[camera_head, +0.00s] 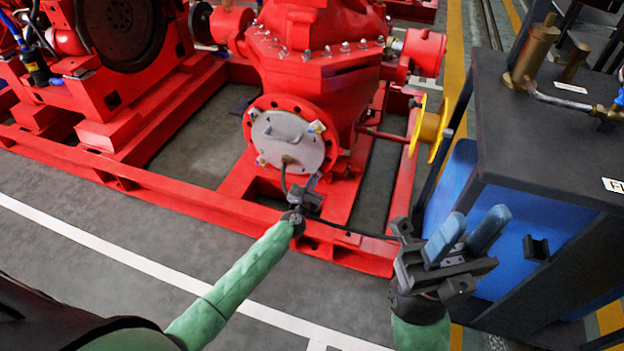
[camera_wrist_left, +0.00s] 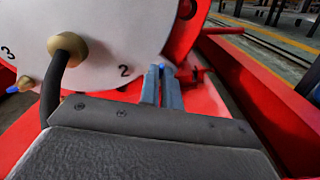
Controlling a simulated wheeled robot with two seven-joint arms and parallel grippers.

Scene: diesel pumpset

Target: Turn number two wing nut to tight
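A round grey cover plate (camera_head: 288,141) sits on the red pump's flange, with several blue-and-brass wing nuts around its rim. In the left wrist view the plate (camera_wrist_left: 105,35) carries the printed numbers 2 and 3. The number two wing nut (camera_wrist_left: 161,67) shows only as a small blue bit at my left fingertips, beside the 2. My left gripper (camera_head: 313,181) is at the plate's lower right edge. Its fingers, also in the left wrist view (camera_wrist_left: 161,75), are close together around that nut, which they mostly hide. My right gripper (camera_head: 468,230) is open and empty, away from the plate.
A brass knob with a dark hose (camera_wrist_left: 68,46) sticks out of the plate near my left gripper. A yellow handwheel (camera_head: 430,128) stands right of the pump. A blue-and-black cabinet (camera_head: 545,150) is close to my right gripper. Red base rails (camera_head: 230,205) run below.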

